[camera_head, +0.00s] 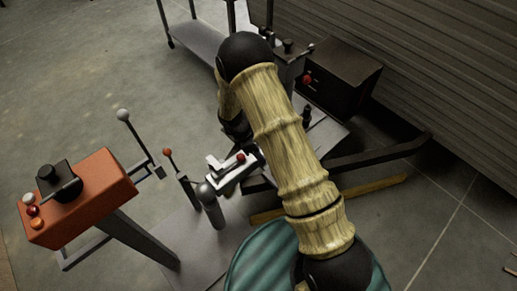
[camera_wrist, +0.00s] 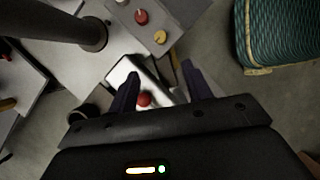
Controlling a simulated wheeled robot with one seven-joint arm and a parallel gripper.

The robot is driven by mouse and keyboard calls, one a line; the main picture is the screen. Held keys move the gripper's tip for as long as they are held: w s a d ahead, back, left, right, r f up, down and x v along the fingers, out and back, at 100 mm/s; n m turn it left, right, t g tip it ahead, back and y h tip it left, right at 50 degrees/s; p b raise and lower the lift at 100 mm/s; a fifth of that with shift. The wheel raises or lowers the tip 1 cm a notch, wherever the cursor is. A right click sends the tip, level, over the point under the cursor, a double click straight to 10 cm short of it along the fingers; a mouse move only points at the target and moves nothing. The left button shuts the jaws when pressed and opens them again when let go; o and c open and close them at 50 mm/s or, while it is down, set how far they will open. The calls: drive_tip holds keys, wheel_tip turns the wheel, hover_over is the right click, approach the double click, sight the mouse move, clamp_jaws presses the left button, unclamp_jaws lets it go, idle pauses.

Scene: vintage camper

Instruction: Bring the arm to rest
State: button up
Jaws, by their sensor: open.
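My arm (camera_head: 285,130) rises from the bottom right, bends at a black joint near the top and drops toward the middle. My gripper (camera_wrist: 160,72) shows in the wrist view with its two dark fingers apart. A white device with a red knob (camera_wrist: 145,99) lies below and between the fingers. I cannot tell whether they touch it. The white device (camera_head: 228,178) also shows in the head view under the end of my arm. There the arm hides most of my gripper.
An orange control box (camera_head: 75,200) on a slanted post stands at the left. Levers and a grey post (camera_head: 210,206) rise close to the gripper's left. A dark box (camera_head: 343,76) stands behind, near the ribbed wall (camera_head: 440,60). Open floor (camera_head: 90,70) lies at upper left.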

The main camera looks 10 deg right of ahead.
drive_tip(key=s+d+r+m+t+y, duration=0.2)
drive_tip(key=s+d+r+m, duration=0.2)
drive_tip(key=s+r+m, duration=0.65)
drive_tip(key=s+d+r+m+t+y, duration=0.1)
drive_tip(key=s+d+r+m+y, duration=0.2)
drive_tip(key=s+r+m, duration=0.7)
drive_tip(key=w+r+n+p, duration=0.1)
drive_tip(key=w+r+p, duration=0.1)
drive_tip(key=r+p, duration=0.7)
drive_tip(key=w+r+n+p, duration=0.1)
drive_tip(key=w+r+p, duration=0.1)
drive_tip(key=r+p, duration=0.7)
drive_tip(key=w+v, duration=0.1)
drive_tip(key=v, duration=0.3)
drive_tip(key=shift+r+p, duration=0.25)
drive_tip(key=shift+p, duration=0.15)
drive_tip(key=shift+s+d, duration=0.1)
drive_tip(key=shift+d, duration=0.05)
